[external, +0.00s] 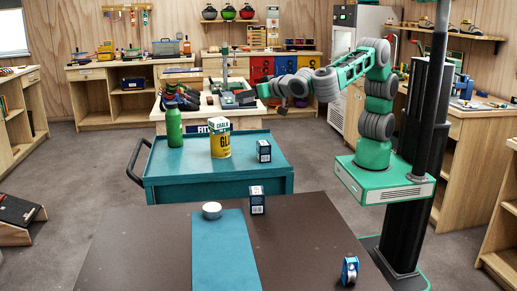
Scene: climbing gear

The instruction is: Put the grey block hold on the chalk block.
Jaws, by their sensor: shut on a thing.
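The chalk block (218,122) is a small white and green box lettered CHALK. It sits on top of a yellow can (220,145) on the teal cart. I see no grey block hold clearly elsewhere.
A green bottle (174,127) stands left of the can, and a small dark box (264,151) to its right on the cart (215,182). The near brown table (300,235) carries another dark box (257,200), a white round thing (211,211) and a blue ring-shaped thing (350,270).

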